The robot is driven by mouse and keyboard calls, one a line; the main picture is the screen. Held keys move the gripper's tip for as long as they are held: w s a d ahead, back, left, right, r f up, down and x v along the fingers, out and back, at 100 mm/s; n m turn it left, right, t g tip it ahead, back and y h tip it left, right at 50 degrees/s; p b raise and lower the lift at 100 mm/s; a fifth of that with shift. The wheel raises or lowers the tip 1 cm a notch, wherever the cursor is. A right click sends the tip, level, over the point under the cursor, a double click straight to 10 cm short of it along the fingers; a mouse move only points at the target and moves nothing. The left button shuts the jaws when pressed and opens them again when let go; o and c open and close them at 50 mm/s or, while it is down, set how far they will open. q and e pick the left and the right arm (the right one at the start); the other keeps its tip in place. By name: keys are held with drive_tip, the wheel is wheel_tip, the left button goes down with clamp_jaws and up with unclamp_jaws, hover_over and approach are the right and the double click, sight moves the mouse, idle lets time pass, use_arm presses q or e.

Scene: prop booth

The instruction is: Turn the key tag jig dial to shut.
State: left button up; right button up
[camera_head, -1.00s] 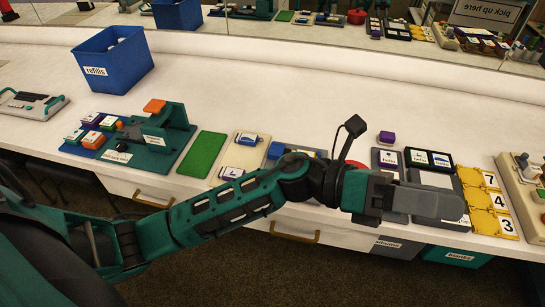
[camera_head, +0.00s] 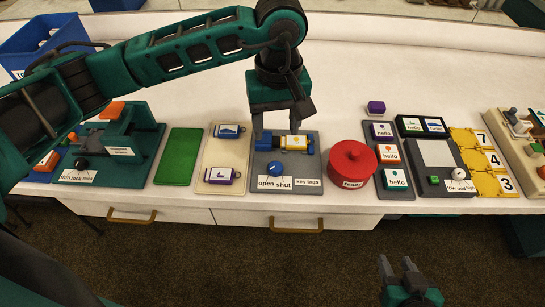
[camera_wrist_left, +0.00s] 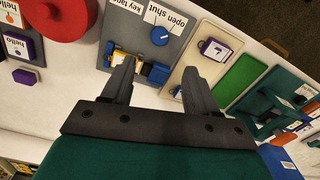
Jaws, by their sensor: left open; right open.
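The key tag jig (camera_head: 312,165) is a grey board with a blue dial (camera_head: 275,168) near its front edge, beside the labels "open", "shut" and "key tags". Behind the dial, blue blocks (camera_head: 268,142) stand beside a yellow-and-white tag (camera_head: 297,143). My left gripper (camera_head: 277,130) is open, pointing down over the back of the jig, apart from the dial. In the left wrist view the dial (camera_wrist_left: 160,36) shows beyond the gap between the fingers (camera_wrist_left: 159,66). My right gripper (camera_head: 397,260) is open and empty, low in front of the counter.
A red lidded pot (camera_head: 352,165) stands close to the right of the jig. A cream board (camera_head: 215,187) with tags and a green mat (camera_head: 180,157) lie to its left. The white counter behind is clear. A drawer handle (camera_head: 295,226) is below the front edge.

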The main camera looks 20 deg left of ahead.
sight(275, 166)
use_arm(q)
wheel_tip(275, 166, down, 12)
drive_tip(key=shift+s+r, duration=0.1)
drive_tip(key=shift+r, duration=0.05)
idle(0.3)
drive_tip(key=c, duration=1)
